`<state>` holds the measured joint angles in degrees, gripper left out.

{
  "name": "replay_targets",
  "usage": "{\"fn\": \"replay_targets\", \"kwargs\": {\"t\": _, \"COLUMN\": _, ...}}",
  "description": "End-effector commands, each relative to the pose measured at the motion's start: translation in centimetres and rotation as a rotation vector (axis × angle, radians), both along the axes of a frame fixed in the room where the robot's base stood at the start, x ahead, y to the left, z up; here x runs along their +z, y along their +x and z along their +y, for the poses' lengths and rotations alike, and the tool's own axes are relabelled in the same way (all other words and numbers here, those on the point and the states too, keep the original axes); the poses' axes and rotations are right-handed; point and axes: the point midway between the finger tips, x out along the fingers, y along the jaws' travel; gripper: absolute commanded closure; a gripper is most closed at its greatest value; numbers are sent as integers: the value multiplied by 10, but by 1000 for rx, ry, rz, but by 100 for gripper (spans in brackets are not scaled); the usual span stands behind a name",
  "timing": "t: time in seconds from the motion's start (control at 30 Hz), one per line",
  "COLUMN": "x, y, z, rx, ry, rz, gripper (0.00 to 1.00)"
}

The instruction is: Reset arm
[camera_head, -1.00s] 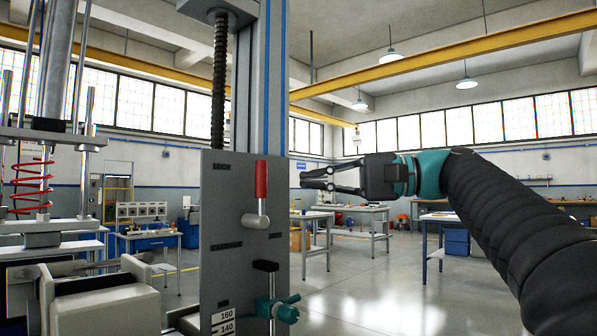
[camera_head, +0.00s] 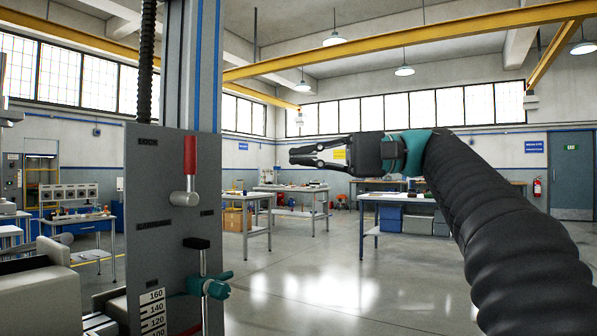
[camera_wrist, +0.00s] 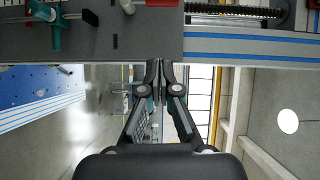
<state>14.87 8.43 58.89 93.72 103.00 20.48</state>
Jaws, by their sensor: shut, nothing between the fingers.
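My gripper (camera_head: 292,156) is raised in mid-air in the head view, pointing left toward a grey upright machine panel (camera_head: 160,230). Its fingers are shut with nothing between them. In the wrist view the fingertips (camera_wrist: 159,66) meet in front of the same panel (camera_wrist: 110,35); I cannot tell the exact gap to it. My arm, in a black ribbed sleeve, reaches in from the lower right. The panel carries a red-handled lever (camera_head: 190,165) and a teal clamp knob (camera_head: 212,287) beside a number scale.
A tall column with blue stripes (camera_head: 205,70) stands behind the panel. Workbenches (camera_head: 250,228) stand farther back, and another bench with blue bins (camera_head: 400,200) is behind my arm. Open floor (camera_head: 330,290) lies in the middle. A fire extinguisher (camera_head: 537,187) hangs by a door.

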Motion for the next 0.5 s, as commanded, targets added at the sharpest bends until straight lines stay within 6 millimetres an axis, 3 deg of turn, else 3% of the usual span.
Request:
{"fn": "replay_targets", "kwargs": {"t": 0.17, "x": 0, "y": 1, "z": 0, "rx": -3, "ry": 1, "rz": -11, "gripper": 100}}
{"fn": "replay_targets", "kwargs": {"t": 0.27, "x": -3, "y": 17, "z": -1, "rx": -73, "ry": -14, "rz": -39, "gripper": 100}}
{"fn": "replay_targets", "kwargs": {"t": 0.37, "x": -38, "y": 50, "z": -8, "rx": -179, "ry": -79, "rz": -6, "gripper": 100}}
{"fn": "replay_targets", "kwargs": {"t": 0.5, "x": -116, "y": 88, "z": -26, "rx": -344, "ry": -236, "rz": 69, "gripper": 100}}
